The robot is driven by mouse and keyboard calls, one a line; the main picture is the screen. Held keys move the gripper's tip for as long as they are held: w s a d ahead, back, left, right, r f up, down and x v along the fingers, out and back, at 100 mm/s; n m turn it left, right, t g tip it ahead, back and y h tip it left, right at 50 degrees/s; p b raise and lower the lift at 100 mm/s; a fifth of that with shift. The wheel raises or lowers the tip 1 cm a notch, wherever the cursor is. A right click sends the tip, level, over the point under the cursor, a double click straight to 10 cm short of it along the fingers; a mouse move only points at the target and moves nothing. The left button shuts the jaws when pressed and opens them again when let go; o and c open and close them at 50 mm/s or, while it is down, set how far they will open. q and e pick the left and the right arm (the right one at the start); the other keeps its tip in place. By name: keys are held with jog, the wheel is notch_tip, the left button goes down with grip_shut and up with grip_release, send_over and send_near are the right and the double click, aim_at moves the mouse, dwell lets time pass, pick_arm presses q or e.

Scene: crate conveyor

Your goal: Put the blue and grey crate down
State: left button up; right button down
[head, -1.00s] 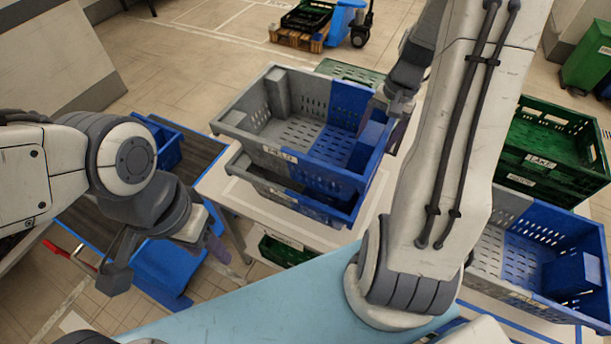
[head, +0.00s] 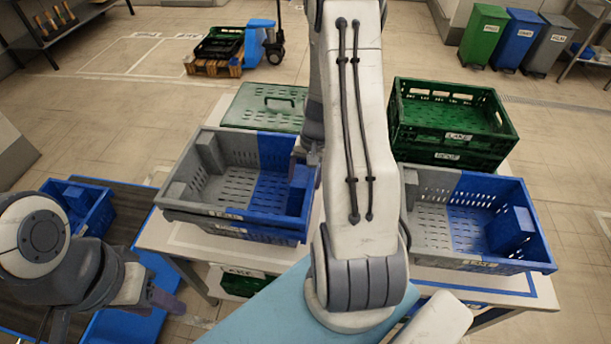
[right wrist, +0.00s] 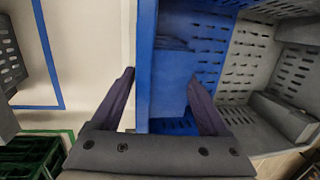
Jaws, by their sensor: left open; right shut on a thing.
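The blue and grey crate (head: 265,195) is at the left of the table in the head view, upright above a second blue and grey crate (head: 265,236). Only a low strip of that lower crate shows; I cannot tell whether the upper one is fully seated. My right gripper (head: 306,157) is shut on the blue right-hand wall. In the right wrist view my right gripper (right wrist: 160,95) has one finger on each side of the blue wall of the crate (right wrist: 175,65). My left gripper (head: 135,295) is open and empty at the lower left, apart from the crates.
Another blue and grey crate (head: 425,235) stands at the table's right, with stacked green crates (head: 450,140) behind it. A green lid-like crate (head: 265,108) lies behind the held crate. Below left are a conveyor (head: 135,258) and a blue crate (head: 85,205).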

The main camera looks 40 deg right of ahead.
jog(key=shift+w+f+b, duration=0.1)
jog(key=shift+f+b, duration=0.45)
jog(key=shift+b, duration=0.05)
grip_release()
jog(key=shift+r+p, duration=0.45)
jog(key=shift+r, duration=0.05)
notch_tip(320, 180, up, 12)
jog(key=d+b, duration=0.2)
jog(key=shift+s, duration=0.2)
